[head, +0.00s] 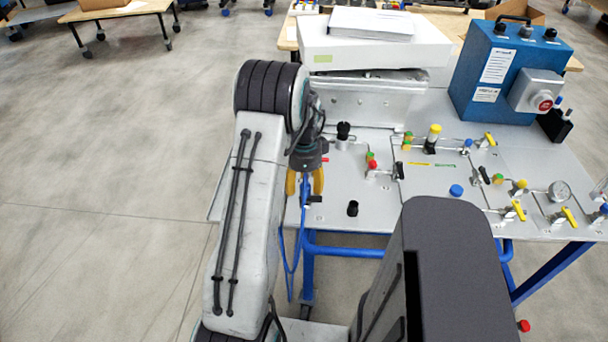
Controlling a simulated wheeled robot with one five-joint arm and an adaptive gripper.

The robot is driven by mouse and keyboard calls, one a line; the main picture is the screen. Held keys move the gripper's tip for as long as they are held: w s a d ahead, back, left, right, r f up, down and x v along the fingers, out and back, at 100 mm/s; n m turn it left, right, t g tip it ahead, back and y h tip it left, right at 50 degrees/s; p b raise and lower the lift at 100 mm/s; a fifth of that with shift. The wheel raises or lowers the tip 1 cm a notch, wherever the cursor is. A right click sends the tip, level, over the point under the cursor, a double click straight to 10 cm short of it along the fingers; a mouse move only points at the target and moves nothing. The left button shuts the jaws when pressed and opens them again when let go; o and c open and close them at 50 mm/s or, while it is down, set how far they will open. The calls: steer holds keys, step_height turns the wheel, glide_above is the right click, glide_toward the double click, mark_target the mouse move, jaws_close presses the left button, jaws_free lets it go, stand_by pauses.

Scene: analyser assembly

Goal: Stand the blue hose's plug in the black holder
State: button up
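My gripper (304,188) points down over the left part of the metal panel. Its two yellow fingers stand apart, one on each side of the upper end of the blue hose (304,206). No contact between fingers and hose can be made out. A small dark piece, possibly the hose's plug (314,199), shows by the right fingertip. The hose hangs down in a loop past the table's front edge. A short black upright cylinder, which looks like the black holder (352,208), stands on the panel to the right of my gripper, apart from it.
Another black fitting (343,131) stands farther back. Valves with red, green and yellow parts (372,163) lie to the right. A blue box (508,75) and a white box (375,48) stand at the back. The panel between gripper and black cylinder looks clear.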

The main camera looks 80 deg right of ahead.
steer(key=shift+f, duration=1.1)
jaws_close()
steer(key=shift+r, duration=0.3)
steer(key=shift+r+p, duration=1.45)
steer(key=shift+r, duration=0.5)
steer(key=shift+s+r, duration=0.1)
